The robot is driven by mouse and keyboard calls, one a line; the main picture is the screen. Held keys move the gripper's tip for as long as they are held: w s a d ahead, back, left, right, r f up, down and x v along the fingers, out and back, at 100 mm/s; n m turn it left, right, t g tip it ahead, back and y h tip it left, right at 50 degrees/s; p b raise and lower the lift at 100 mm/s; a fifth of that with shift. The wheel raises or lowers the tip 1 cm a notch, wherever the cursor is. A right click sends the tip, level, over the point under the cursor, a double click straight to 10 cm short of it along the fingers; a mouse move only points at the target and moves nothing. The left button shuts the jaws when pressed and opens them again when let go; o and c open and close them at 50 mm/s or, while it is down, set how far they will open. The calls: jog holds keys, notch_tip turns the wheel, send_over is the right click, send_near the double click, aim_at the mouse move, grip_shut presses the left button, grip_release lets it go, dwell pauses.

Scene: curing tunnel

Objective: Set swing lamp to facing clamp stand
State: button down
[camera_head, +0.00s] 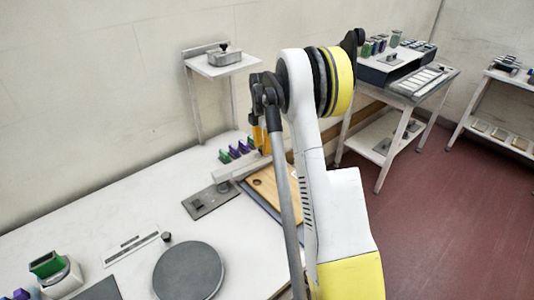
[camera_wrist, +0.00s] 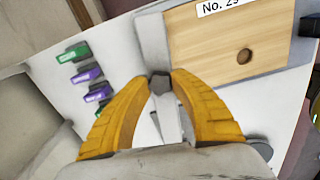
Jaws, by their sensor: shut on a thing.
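The swing lamp seems to be the pale bar-like arm (camera_head: 242,168) over a grey base plate (camera_head: 212,202) on the white bench. In the wrist view the pale bar (camera_wrist: 152,40) runs up from between my fingers. My gripper (camera_head: 262,150) points down at the bar's right part. The wrist view shows my gripper (camera_wrist: 161,80) with its orange fingertips closed around a small dark knob (camera_wrist: 160,86) at the bar. A holder with a green block (camera_head: 50,268), perhaps the clamp stand, is at the bench's lower left. I cannot tell the lamp head.
A wooden board (camera_wrist: 225,42) with a hole and number label lies beside the bar. Several green and purple blocks (camera_wrist: 87,74) lie on the other side. A dark round disc (camera_head: 189,271) sits at the front. A wall shelf (camera_head: 222,66) holds a grey box.

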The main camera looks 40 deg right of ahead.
jog(key=shift+w+n, duration=0.8)
jog(key=shift+w, duration=0.35)
jog(key=c, duration=1.1)
grip_release()
jog(key=shift+w, duration=0.15)
notch_tip(320, 180, up, 12)
jog(key=shift+r, duration=0.1)
